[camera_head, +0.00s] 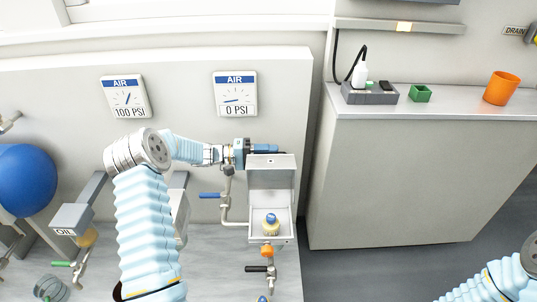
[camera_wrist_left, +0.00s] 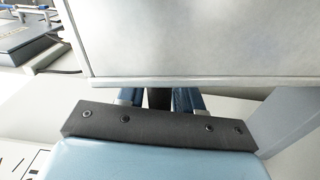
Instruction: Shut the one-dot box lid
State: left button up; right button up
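The one-dot box (camera_head: 270,225) stands open on the bench at the centre of the head view. Its grey lid (camera_head: 270,178) is raised at the back, with a small dark mark near its top edge. Inside sits a yellow fitting with a blue top (camera_head: 271,219). My left gripper (camera_head: 270,151) is at the lid's upper edge, its fingers lying along or behind that edge. In the left wrist view a large grey panel (camera_wrist_left: 200,40), probably the lid, hides the fingertips of the gripper (camera_wrist_left: 160,98). Whether they touch the lid is unclear. My right gripper is out of view.
Gauges reading 100 PSI (camera_head: 126,98) and 0 PSI (camera_head: 235,94) are on the wall behind. A blue-handled valve (camera_head: 210,195) and pipe stand left of the box. An oil box (camera_head: 71,219) stands left.

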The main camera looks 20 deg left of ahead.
pick_arm(q)
grip_shut()
jog(key=shift+f, duration=0.15)
